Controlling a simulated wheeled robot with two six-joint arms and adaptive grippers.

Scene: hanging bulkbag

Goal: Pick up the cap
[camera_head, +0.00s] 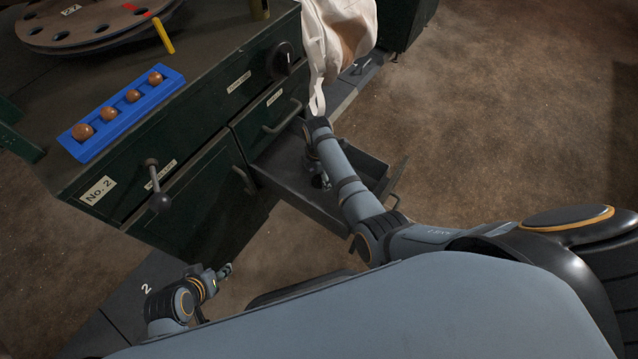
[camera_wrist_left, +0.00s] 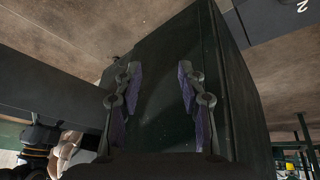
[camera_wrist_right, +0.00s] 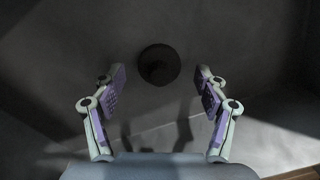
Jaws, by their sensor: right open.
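The cap (camera_wrist_right: 159,65) shows in the right wrist view as a dark round disc on the grey floor of the open drawer (camera_head: 290,187). My right gripper (camera_head: 318,180) reaches down into this drawer. In the right wrist view its fingers (camera_wrist_right: 160,90) are spread and empty, with the cap ahead, between the lines of the fingertips and not touched. In the head view I cannot make out the cap beside the arm. My left gripper (camera_head: 226,270) is low, in front of the cabinet. Its fingers (camera_wrist_left: 157,82) are apart with nothing between them.
The green cabinet (camera_head: 205,200) has handles and a black knob (camera_head: 284,62). On top are a blue tray (camera_head: 122,118) with several brown balls and a round disc (camera_head: 90,28). A whitish bag (camera_head: 335,40) hangs just above my right forearm. The drawer walls surround my right gripper.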

